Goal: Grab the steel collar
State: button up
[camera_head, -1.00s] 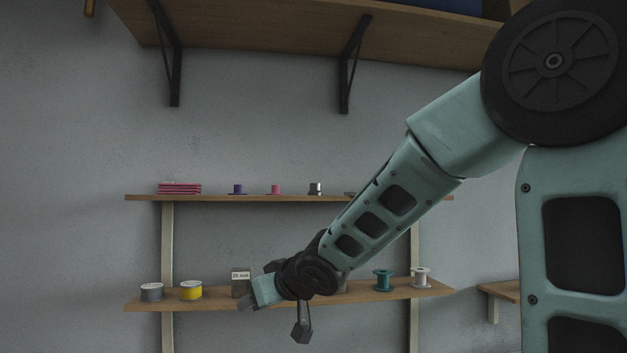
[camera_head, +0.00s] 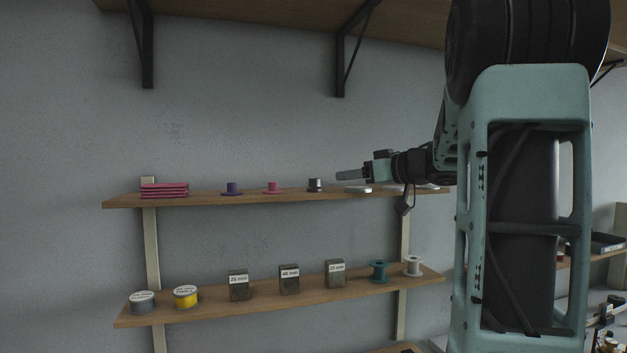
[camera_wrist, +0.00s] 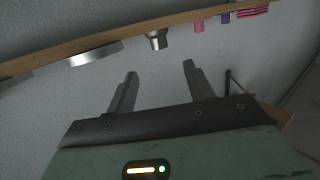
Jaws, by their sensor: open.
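The steel collar (camera_head: 315,185) is a small silver cylinder with a wider, flanged part. It stands on the upper wall shelf (camera_head: 215,197), between a pink flanged piece and a flat pale disc. My gripper (camera_head: 341,176) is just right of the collar and near its height in the head view, pointing left. In the wrist view the scene is turned over, and the collar (camera_wrist: 157,41) shows beyond the gap between my fingers (camera_wrist: 160,70). The fingers are spread, empty and apart from the collar.
On the upper shelf are a pink stack (camera_head: 164,190), a purple piece (camera_head: 232,189), a pink piece (camera_head: 272,188) and a pale disc (camera_head: 358,189). The lower shelf (camera_head: 210,303) holds spools and labelled blocks. A bracketed shelf (camera_head: 250,20) hangs above.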

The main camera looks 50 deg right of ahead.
aim_at(315, 179)
jog(key=w, duration=0.2)
jog(key=w+p, duration=0.1)
jog(key=w, duration=0.1)
jog(key=w+f+p, duration=0.1)
jog(key=w, duration=0.1)
jog(key=shift+w+a, duration=0.15)
jog(key=shift+w, duration=0.25)
jog(key=w+p, duration=0.2)
jog(key=w, duration=0.2)
jog(key=shift+w+a+f, duration=0.1)
jog(key=shift+w+f, duration=0.05)
jog(key=shift+w, duration=0.2)
jog(key=shift+w+f+p, duration=0.2)
jog(key=shift+w+p, duration=0.1)
jog(key=shift+w, duration=0.05)
jog(key=c, duration=1)
jog(key=shift+c, duration=0.6)
jog(key=shift+r, duration=0.2)
